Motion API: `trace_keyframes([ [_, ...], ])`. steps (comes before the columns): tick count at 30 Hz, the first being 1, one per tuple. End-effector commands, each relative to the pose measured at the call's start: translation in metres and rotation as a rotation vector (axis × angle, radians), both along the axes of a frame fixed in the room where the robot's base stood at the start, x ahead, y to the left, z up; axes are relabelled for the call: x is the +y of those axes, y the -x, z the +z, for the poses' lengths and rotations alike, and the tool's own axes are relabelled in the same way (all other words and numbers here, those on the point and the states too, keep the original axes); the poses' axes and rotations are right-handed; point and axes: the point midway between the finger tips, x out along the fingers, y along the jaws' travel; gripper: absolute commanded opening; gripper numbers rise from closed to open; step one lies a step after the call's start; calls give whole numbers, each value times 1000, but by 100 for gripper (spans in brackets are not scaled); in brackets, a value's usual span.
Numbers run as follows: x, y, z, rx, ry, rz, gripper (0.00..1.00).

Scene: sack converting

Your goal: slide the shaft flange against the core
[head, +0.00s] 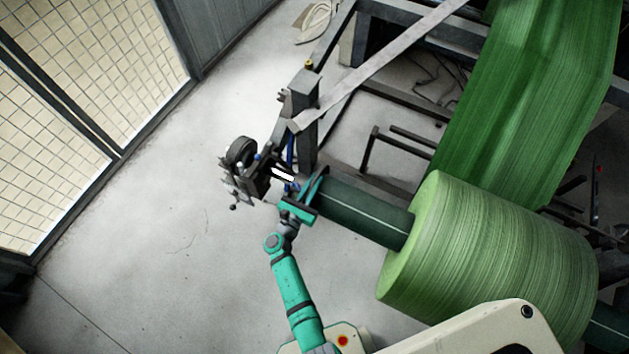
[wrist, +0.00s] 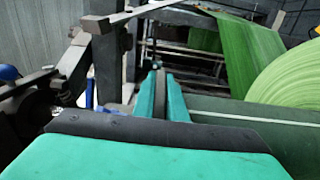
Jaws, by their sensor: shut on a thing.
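The dark core (head: 362,213) is a long tube with a pale stripe, sticking out of the left end of the green roll. It also shows at the right in the wrist view (wrist: 235,122). My gripper (head: 316,186) is at the core's left end. In the wrist view its teal fingers (wrist: 161,95) are shut on the thin dark edge of the shaft flange (wrist: 160,90), which stands upright between them. My fingers and hand hide most of the flange. I cannot tell whether the flange touches the core.
The large green woven roll (head: 490,250) lies to the right, with its green web (head: 535,90) running up. A black bearing assembly with a handwheel (head: 241,152) stands left of my gripper. A steel post (head: 304,120) rises just behind. The floor at left is clear.

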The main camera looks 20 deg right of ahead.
Motion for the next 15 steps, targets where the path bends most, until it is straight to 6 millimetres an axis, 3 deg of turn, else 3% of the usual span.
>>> trace_keyframes([
  [1,-12,10,-1,2,8,-31,16],
  [3,-10,9,-2,3,7,-27,30],
  [15,-2,6,-1,2,4,-12,30],
])
